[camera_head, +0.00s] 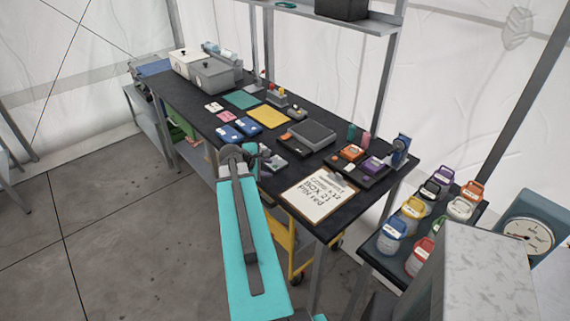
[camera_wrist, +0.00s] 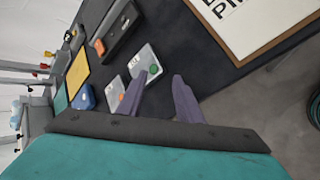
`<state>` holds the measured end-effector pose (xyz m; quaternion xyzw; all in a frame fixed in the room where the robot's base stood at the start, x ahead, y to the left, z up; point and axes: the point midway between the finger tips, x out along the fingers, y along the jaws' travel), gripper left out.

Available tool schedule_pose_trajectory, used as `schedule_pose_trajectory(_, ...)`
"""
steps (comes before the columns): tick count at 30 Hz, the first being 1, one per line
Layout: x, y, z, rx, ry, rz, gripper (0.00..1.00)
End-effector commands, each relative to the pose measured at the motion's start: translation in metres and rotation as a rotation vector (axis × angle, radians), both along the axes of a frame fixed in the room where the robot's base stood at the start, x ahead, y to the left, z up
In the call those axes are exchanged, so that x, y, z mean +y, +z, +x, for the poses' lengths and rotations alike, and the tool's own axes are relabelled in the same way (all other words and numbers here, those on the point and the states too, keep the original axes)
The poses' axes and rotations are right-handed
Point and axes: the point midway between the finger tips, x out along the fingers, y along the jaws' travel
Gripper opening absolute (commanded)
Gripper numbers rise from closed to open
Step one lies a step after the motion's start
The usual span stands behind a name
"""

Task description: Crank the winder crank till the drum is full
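A small blue upright device with a dark grey round part (camera_head: 400,149) stands at the right back corner of the black table. It may be the winder, but its crank and drum are too small to make out. It does not show in the wrist view. My gripper (camera_wrist: 160,80) is open, its two purple-grey fingers apart with nothing between them. It is over the front edge of the table, near small grey boxes and left of the clipboard, well away from the blue device. In the head view my arm partly hides the gripper (camera_head: 264,157).
A clipboard (camera_head: 318,196) lies at the table's near right corner. Orange and purple-topped units (camera_head: 374,166) sit just left of the blue device. A grey scale-like box (camera_head: 312,133) is mid-table. Lidded jars (camera_head: 413,208) stand on a side stand at right. Floor at left is clear.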

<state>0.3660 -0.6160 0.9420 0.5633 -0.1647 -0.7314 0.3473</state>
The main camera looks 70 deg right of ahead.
Motion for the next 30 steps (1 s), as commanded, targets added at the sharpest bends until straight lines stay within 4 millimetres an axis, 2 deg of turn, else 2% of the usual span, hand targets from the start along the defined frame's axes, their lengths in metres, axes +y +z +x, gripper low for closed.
schedule_pose_trajectory(1,0.008,-0.002,0.01,-0.007,0.003,0.014,0.33)
schedule_pose_trajectory(7,0.034,-0.008,0.037,-0.026,0.003,0.068,0.33)
schedule_pose_trajectory(17,0.102,-0.082,0.071,-0.065,-0.008,0.178,0.33)
schedule_pose_trajectory(20,0.135,-0.113,0.083,-0.077,-0.016,0.226,0.33)
schedule_pose_trajectory(23,0.177,-0.15,0.094,-0.085,-0.03,0.286,0.33)
schedule_pose_trajectory(30,0.285,-0.234,0.103,-0.076,-0.084,0.426,0.33)
